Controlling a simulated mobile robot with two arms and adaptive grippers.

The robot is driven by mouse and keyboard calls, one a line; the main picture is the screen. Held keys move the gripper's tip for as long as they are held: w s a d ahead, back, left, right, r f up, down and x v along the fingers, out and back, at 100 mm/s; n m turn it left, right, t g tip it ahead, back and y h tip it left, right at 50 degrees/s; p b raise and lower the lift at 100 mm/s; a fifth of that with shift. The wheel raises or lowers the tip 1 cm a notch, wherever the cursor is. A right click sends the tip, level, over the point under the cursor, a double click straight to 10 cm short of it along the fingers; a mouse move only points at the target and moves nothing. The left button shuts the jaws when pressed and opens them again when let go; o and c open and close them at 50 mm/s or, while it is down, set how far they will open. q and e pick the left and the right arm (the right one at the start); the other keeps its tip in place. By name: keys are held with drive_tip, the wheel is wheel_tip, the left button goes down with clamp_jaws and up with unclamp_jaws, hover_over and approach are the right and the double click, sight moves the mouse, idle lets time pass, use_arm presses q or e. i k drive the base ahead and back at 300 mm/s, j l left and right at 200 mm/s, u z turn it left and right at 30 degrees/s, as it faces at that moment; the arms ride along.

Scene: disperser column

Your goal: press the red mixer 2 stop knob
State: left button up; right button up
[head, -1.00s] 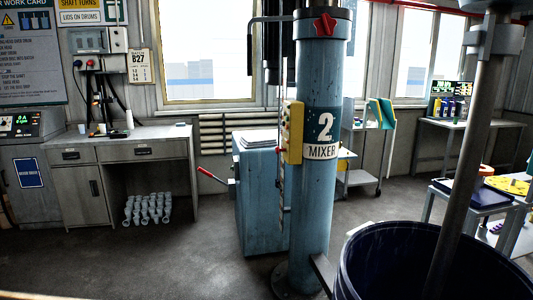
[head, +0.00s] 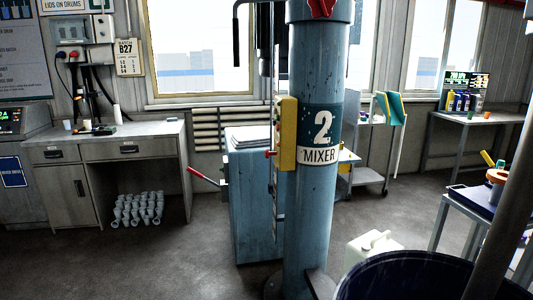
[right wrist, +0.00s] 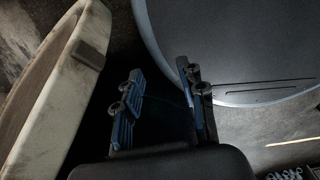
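The blue mixer 2 column (head: 312,210) stands upright near the middle of the head view, with a "2 MIXER" label. A yellow control box (head: 288,134) is fixed to its left side. A small red knob (head: 270,154) sticks out to the left from the box's lower part; other small buttons above it are too small to tell apart. In the right wrist view my right gripper (right wrist: 164,98) is open, its two blue-padded fingers apart with nothing between them. The knob does not show in that view. Neither gripper shows in the head view.
A blue cabinet (head: 254,200) with a red-handled lever (head: 204,176) stands behind the column on its left. A dark blue drum (head: 420,275) is at the front right. A grey desk (head: 110,150) is at the back left. The floor at left front is clear.

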sight(266, 153)
drive_tip(key=i+j+z, duration=0.1)
drive_tip(key=j, duration=0.2)
drive_tip(key=j+z, duration=0.1)
drive_tip(key=j, duration=0.15)
drive_tip(key=i+j+z, duration=0.3)
drive_tip(key=i+j, duration=0.15)
drive_tip(key=i+j+z, duration=0.15)
drive_tip(key=j, duration=0.25)
drive_tip(key=i+j+z, duration=0.15)
drive_tip(key=i+j, duration=0.15)
drive_tip(key=i+j+z, duration=0.15)
drive_tip(key=j, duration=0.2)
drive_tip(key=i+j+z, duration=0.15)
drive_tip(key=j, duration=0.25)
drive_tip(key=i+j+z, duration=0.15)
drive_tip(key=j, duration=0.25)
